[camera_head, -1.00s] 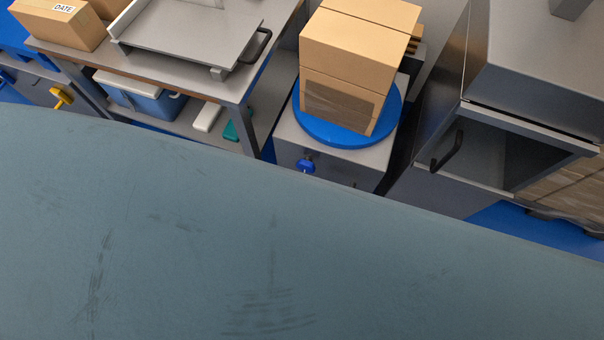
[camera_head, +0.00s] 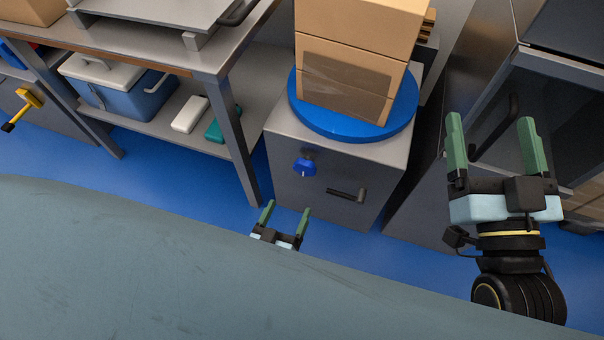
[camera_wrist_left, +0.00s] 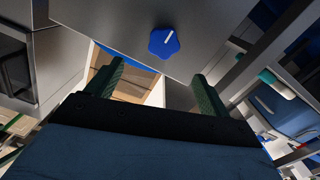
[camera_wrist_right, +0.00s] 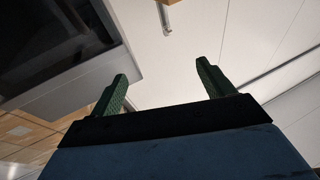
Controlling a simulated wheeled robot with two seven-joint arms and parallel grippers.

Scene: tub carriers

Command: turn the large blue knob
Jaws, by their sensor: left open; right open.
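The blue knob (camera_head: 304,167) is on the front of a grey cabinet (camera_head: 290,190), under a round blue turntable. It also shows in the left wrist view (camera_wrist_left: 164,42), lobed, with a white line on its face. My left gripper (camera_head: 286,213) is open and empty, below the knob in the head view and apart from it. In the left wrist view the knob lies beyond the fingertips, between them and nearer the right one. My right gripper (camera_head: 492,132) is open and empty at the right, in front of a dark cabinet. In its wrist view no knob shows.
Large cardboard boxes stand on the blue turntable (camera_head: 318,122). A black handle (camera_head: 346,193) sits right of the knob. A metal table (camera_head: 222,60) with a cooler (camera_head: 120,90) on its lower shelf stands left. A yellow handle (camera_head: 27,100) is at far left. Blue floor is clear in front.

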